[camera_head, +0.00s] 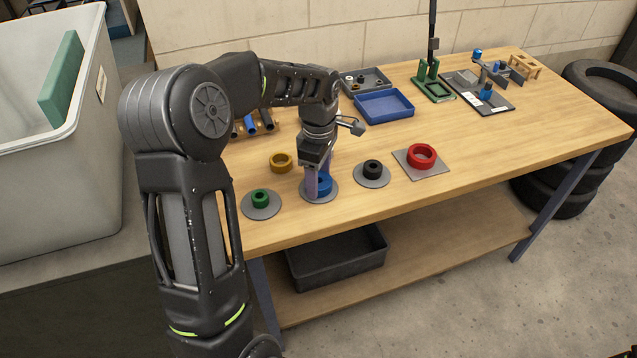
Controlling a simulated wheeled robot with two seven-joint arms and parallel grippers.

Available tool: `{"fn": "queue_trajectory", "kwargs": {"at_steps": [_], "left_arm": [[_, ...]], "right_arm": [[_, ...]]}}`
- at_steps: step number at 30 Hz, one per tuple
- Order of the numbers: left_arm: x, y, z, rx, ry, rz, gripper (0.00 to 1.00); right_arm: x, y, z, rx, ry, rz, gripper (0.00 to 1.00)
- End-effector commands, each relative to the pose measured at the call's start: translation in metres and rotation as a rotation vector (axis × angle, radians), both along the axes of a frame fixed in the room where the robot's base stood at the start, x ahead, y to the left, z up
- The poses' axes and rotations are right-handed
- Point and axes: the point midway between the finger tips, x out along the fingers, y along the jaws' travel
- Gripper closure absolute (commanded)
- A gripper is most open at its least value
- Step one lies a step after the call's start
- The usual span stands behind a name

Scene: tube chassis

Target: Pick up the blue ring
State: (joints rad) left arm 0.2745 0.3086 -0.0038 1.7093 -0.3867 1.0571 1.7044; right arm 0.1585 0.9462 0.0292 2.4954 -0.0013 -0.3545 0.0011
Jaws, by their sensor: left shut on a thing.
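The blue ring (324,185) is at the front of the wooden table, on or just above a round grey plate (329,196). My left gripper (318,184) points down over it, with its pale purple fingers at the ring. The fingers are shut on the blue ring and cover its left part. I cannot tell whether the ring has left the plate. My right gripper is not in view.
On the table (440,165), a green ring (260,198) lies left, a black ring (372,169) and red ring (422,156) right, and a yellow ring (280,161) behind. A blue tray (384,106) stands farther back. The front right tabletop is clear.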

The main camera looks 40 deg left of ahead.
Motion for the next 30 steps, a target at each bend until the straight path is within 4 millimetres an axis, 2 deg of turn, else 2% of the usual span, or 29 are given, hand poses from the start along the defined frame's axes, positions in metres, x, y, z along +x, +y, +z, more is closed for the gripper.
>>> {"fn": "queue_trajectory", "kwargs": {"at_steps": [1, 6, 13, 17, 20, 30], "left_arm": [[0.0, 0.0, 0.0, 0.0, 0.0, 0.0, 0.81], [0.0, 0.0, 0.0, 0.0, 0.0, 0.0, 0.93], [0.0, 0.0, 0.001, 0.0, -0.001, 0.0, 0.93], [0.001, 0.0, 0.009, 0.002, -0.003, 0.0, 0.93], [0.001, 0.0, 0.022, 0.002, -0.004, -0.001, 0.93], [0.001, 0.0, 0.086, 0.001, -0.004, 0.0, 0.93]], "right_arm": [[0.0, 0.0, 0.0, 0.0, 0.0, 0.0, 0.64], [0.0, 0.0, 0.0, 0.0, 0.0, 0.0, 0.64], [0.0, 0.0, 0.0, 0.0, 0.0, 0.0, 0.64], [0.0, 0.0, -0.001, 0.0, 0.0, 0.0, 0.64], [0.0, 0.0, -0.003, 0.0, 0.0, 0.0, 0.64], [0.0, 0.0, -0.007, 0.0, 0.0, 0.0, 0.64]]}}
